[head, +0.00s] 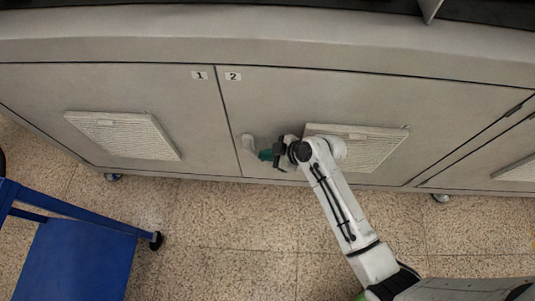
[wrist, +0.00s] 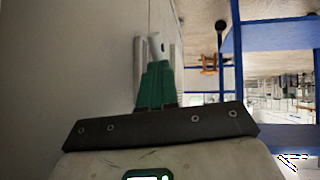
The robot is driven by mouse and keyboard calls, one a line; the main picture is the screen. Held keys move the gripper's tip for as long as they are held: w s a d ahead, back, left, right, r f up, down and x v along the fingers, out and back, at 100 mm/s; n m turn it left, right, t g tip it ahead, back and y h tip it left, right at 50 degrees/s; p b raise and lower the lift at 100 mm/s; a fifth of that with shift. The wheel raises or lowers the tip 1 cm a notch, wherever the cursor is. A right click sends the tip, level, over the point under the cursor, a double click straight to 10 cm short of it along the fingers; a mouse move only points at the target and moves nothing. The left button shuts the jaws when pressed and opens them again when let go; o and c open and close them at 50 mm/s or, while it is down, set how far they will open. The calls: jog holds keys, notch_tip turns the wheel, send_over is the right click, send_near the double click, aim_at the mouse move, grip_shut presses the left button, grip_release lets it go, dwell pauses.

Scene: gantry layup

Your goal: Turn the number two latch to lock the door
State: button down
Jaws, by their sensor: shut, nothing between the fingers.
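The number two latch (head: 249,143) is a small pale grey handle at the left edge of the door (head: 290,105) marked 2. It is bent, and its lower part slants down to the right toward my gripper. My gripper (head: 265,155) has green fingers, which are shut and empty, at the right of the latch's lower end. In the wrist view the green fingers (wrist: 156,85) are together, and a pale rounded part of the latch (wrist: 155,44) shows just beyond their tips. I cannot tell whether the fingers touch the latch.
The door marked 1 (head: 150,95) adjoins on the left, with a thin seam between. Vented panels (head: 125,135) (head: 375,150) stand on both doors. A blue cart (head: 75,262) is at the lower left. Speckled floor (head: 220,220) is open in front of the cabinet.

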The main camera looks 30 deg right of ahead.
jog(key=f+t+y+b, duration=0.1)
jog(key=b, duration=0.2)
jog(key=f+t+y+b, duration=0.1)
jog(key=b, duration=0.3)
jog(key=f+y+b, duration=0.1)
jog(key=b, duration=0.2)
jog(key=shift+w+a+f+m+t+b, duration=0.2)
jog(key=shift+w+a+m+t+b, duration=0.1)
jog(key=shift+t+b, duration=0.1)
jog(key=b, duration=0.2)
jog(key=a+y+b, duration=0.1)
jog(key=shift+w+f+t+b, duration=0.2)
jog(key=shift+w+t+b, duration=0.05)
jog(key=shift+t+b, duration=0.15)
jog(key=shift+w+a+f+b, duration=0.1)
jog(key=shift+w+a+b, duration=0.1)
jog(key=shift+a+b, duration=0.15)
jog(key=shift+d, duration=0.1)
